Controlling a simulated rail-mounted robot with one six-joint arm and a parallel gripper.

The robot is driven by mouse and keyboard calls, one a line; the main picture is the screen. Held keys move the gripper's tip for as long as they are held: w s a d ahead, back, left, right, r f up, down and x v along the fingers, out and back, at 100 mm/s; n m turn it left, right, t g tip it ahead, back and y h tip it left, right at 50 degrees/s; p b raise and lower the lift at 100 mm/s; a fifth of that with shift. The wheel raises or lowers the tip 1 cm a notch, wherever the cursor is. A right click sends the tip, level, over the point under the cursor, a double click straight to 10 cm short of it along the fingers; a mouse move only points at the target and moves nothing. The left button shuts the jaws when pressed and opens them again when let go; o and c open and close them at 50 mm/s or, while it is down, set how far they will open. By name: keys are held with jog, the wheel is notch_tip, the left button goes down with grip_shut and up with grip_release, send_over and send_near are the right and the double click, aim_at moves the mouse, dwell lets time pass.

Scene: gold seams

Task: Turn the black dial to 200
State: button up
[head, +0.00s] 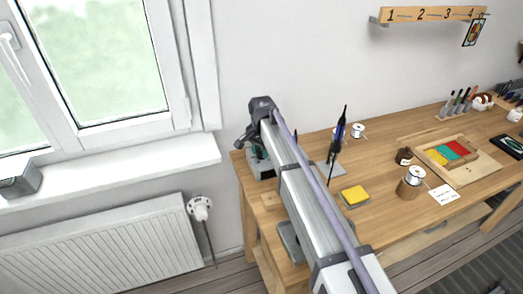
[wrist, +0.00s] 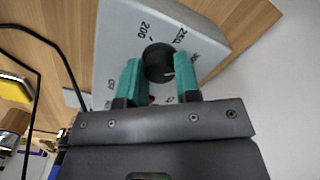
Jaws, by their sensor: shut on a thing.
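The black dial (wrist: 158,62) sits on the sloped face of a grey box (wrist: 118,40) in the wrist view. Printed marks surround it: 200 at its upper left, one that looks like 250 at its upper right, OFF at its lower left. In the head view the box (head: 260,166) is at the bench's left end, mostly hidden by my arm.
A dark, upright pen-like tool on a stand (head: 338,150) is right of my arm. The wall and window sill are at the left.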

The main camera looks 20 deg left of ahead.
jog(key=n, duration=0.5)
jog(key=shift+n, duration=0.3)
jog(key=n, duration=0.9)
jog(key=shift+n, duration=0.4)
jog(key=n, duration=0.4)
jog(key=shift+n, duration=0.4)
jog(key=o, duration=0.9)
